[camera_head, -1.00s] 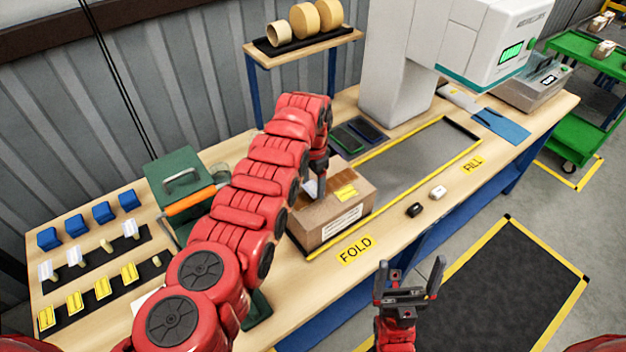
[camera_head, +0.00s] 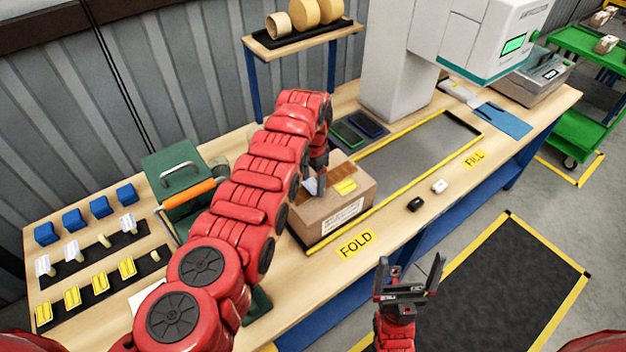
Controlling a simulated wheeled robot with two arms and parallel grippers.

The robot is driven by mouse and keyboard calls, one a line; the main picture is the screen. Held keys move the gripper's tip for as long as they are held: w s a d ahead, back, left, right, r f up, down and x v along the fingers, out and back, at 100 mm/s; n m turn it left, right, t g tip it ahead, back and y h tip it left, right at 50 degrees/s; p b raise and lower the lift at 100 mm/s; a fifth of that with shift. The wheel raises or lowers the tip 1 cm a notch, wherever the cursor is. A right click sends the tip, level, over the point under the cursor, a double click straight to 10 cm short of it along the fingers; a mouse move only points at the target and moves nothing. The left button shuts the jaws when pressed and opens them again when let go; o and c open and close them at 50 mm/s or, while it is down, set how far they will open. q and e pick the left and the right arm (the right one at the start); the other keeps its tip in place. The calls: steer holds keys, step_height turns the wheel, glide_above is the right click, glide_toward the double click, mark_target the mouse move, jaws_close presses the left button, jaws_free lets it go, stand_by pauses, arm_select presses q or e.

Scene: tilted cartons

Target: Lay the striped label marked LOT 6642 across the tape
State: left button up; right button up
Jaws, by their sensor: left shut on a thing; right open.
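A brown carton (camera_head: 358,198) sits on the workbench near the FOLD sign. My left gripper (camera_head: 319,187) is at the carton's top, shut on a small pale piece (camera_head: 310,186), which looks like a label. Its stripes and lettering are too small to read. My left arm hides part of the carton and the tape cannot be made out clearly. My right gripper (camera_head: 408,277) is open and empty in front of the bench.
Yellow and white labels stand in rows on dark strips (camera_head: 98,292) at the left, with blue blocks (camera_head: 73,219) behind. A green box (camera_head: 178,172) with an orange-handled tool is behind my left arm.

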arm_select(q)
steer(key=shift+f+b, duration=0.4)
steer(key=shift+f, duration=0.05)
stand_by(0.5)
steer(key=o, duration=1)
steer(key=shift+o, duration=0.2)
step_height(320, 180, up, 3)
steer(key=p, duration=0.2)
steer(key=shift+r+p, duration=0.1)
steer(key=shift+p, duration=0.25)
step_height(320, 180, up, 2)
steer(key=shift+r+p, duration=0.1)
steer(key=shift+p, duration=0.5)
steer(key=shift+r, duration=0.85)
